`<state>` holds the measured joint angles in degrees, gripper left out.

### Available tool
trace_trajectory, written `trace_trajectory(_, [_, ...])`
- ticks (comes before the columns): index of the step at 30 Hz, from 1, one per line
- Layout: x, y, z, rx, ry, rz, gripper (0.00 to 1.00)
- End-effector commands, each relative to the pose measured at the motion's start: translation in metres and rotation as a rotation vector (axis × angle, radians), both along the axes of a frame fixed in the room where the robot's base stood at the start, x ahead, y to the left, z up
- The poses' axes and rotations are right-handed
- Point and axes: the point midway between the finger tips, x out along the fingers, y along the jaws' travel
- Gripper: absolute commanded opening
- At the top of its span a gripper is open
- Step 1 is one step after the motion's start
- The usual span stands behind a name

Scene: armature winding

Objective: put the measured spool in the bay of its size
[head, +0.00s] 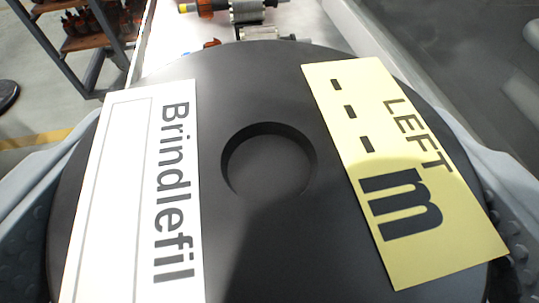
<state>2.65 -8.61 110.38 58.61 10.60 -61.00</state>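A large dark grey spool (265,95) fills most of the head view, seen on its flat round face with a round recess in the middle. A white label (130,200) reading "Brindlefil" is on its left side. A yellow label (400,165) reading "LEFT", with three dashes and an "m", is on its right side. My gripper (270,225) has a pale grey finger with a dark textured pad at each side of the spool, and it is shut on the spool. No bays are in view.
Beyond the spool is a pale surface (180,45) with armatures (245,12) with metal cores and copper-coloured windings. A rack (75,45) with several dark reddish parts stands at the upper left. Grey floor with a yellow line (35,139) shows at the left.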

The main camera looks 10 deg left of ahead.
Motion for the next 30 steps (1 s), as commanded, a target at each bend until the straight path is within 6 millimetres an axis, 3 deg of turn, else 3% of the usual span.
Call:
trace_trajectory(18, [0.0, 0.0, 0.075, 0.0, -0.003, -0.001, 0.3])
trace_trajectory(30, [0.0, 0.0, 0.087, 0.001, -0.001, -0.001, 0.3])
